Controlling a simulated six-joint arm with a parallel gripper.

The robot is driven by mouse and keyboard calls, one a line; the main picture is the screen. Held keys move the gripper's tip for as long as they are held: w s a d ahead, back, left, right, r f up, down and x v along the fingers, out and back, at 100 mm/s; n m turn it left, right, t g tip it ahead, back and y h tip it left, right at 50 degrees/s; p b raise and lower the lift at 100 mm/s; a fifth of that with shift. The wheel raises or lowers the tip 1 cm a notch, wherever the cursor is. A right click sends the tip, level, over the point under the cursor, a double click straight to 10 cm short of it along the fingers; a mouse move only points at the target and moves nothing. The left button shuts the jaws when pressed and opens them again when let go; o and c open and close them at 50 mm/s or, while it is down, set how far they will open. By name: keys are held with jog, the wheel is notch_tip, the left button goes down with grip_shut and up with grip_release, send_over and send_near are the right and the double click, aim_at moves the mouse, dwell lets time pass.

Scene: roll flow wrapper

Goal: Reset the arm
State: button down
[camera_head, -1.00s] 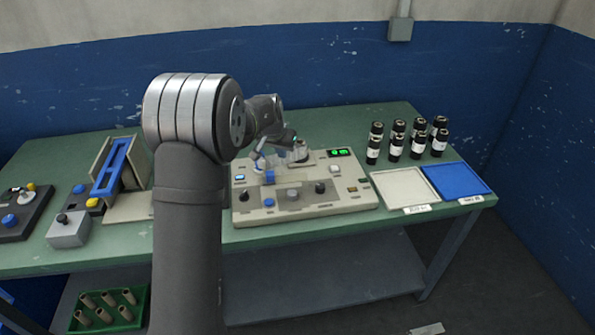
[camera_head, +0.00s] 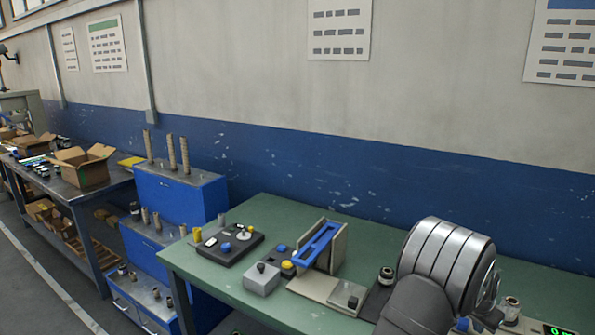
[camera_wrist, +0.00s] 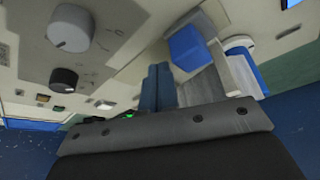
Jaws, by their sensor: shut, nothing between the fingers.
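My gripper (camera_wrist: 158,88) shows in the wrist view, its two narrow fingers together with nothing between them. Around it is the beige machine panel (camera_wrist: 115,65), with a pale knob (camera_wrist: 70,28) and a dark knob (camera_wrist: 63,80) at left. A blue block (camera_wrist: 187,48) is just to the right of the fingertips in the picture; I cannot tell whether they touch. In the head view my arm is at the lower right, and its forearm and gripper are hidden behind its thick joint.
On the green bench (camera_head: 215,262) stand a blue-railed stand (camera_head: 318,245), a grey box with a knob (camera_head: 262,279) and a dark control box (camera_head: 228,243). Blue drawers (camera_head: 180,200) are left of the bench. A white and blue roller (camera_wrist: 243,62) is close right of the fingers.

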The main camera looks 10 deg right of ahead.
jog(key=shift+r, duration=0.1)
jog(key=shift+s+r, duration=0.1)
jog(key=shift+r, duration=0.2)
notch_tip(320, 180, up, 8)
notch_tip(320, 180, down, 9)
jog(key=shift+f, duration=0.1)
jog(key=shift+r, duration=0.2)
jog(key=s+d, duration=0.6)
jog(key=r, duration=0.3)
jog(key=shift+s+d, duration=0.25)
jog(key=shift+d, duration=0.05)
jog(key=shift+r, duration=0.85)
